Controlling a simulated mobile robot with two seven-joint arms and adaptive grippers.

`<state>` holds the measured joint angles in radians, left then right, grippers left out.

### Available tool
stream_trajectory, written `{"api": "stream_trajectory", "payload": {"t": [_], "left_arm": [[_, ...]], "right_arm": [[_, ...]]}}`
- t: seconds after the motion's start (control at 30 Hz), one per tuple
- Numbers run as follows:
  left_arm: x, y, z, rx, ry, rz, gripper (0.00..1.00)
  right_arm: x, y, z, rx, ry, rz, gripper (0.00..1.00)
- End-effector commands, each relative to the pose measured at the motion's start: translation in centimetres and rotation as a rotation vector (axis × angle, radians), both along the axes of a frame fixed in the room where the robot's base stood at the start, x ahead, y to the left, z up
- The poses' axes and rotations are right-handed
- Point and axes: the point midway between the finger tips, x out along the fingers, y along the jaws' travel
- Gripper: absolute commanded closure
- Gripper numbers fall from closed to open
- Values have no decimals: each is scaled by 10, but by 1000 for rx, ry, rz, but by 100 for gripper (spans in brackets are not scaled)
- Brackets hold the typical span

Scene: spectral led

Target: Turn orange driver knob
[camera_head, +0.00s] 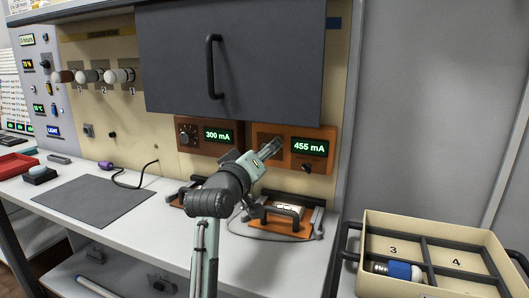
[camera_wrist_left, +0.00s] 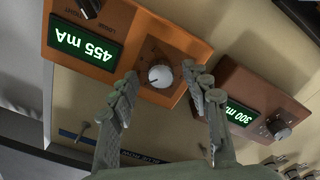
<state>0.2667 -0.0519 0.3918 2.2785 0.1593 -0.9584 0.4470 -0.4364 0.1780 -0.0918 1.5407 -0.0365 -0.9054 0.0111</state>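The orange driver panel (camera_head: 300,130) on the back wall has a green display (camera_head: 308,146) reading 455 mA. In the left wrist view the panel (camera_wrist_left: 150,22) appears upside down, with its pale round knob (camera_wrist_left: 160,76) beside the display (camera_wrist_left: 86,44). In the head view my gripper hides this knob. My left gripper (camera_head: 272,147) reaches up to the panel. In the left wrist view its fingers (camera_wrist_left: 160,74) are apart, one on each side of the knob in the picture, with nothing held. Contact with the knob cannot be told. My right gripper is not in view.
A browner driver panel (camera_head: 212,134) reading 300 mA is beside it on the left. A black knob (camera_head: 307,167) sits under the 455 mA display. A grey cabinet door (camera_head: 265,70) hangs above. Handled fixtures (camera_head: 275,232) are below; a divided bin (camera_head: 376,219) is at right.

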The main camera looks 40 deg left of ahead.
Motion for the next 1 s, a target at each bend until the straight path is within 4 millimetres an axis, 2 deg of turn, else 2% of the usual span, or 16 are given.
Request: {"api": "stream_trajectory", "payload": {"t": [0.23,0.5,0.63,1.0], "left_arm": [[-8,-2,-1,-1,2,0,52],[-51,-12,-1,-1,2,0,52],[-66,-16,-1,1,2,0,52],[-73,-18,0,0,0,0,52]], "right_arm": [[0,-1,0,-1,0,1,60],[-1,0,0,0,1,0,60],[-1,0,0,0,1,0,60],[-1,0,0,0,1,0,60]]}}
